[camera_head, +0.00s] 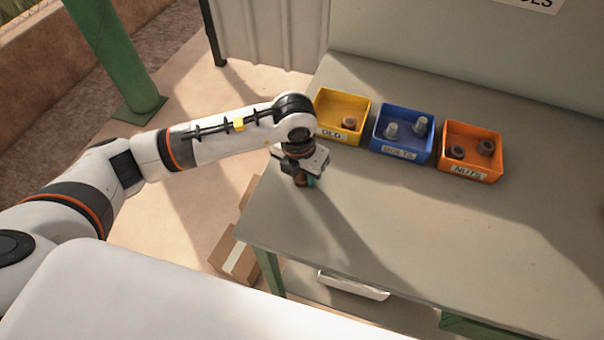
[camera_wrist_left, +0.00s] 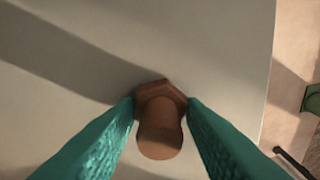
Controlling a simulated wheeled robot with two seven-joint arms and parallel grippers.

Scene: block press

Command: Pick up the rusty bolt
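The rusty bolt (camera_wrist_left: 159,120) is brown, with a hex head and a round shank. In the left wrist view it stands between the teal fingers of my left gripper (camera_wrist_left: 161,108), its round end toward the camera. Both fingertips meet the sides of the hex head, and no gap shows, so the gripper looks shut on it. In the head view my left gripper (camera_head: 305,181) points down near the table's left edge, with a bit of rusty brown at its fingers. Whether the bolt touches the table is hard to tell. My right gripper is not in view.
On the grey table (camera_head: 420,240) stand a yellow box (camera_head: 354,101) labelled OLD holding a brown piece, a blue box (camera_head: 402,152) with grey bolts, and an orange box (camera_head: 487,133) labelled NUTS. The table's right and front are clear. Cardboard boxes (camera_head: 232,258) lie below its left edge.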

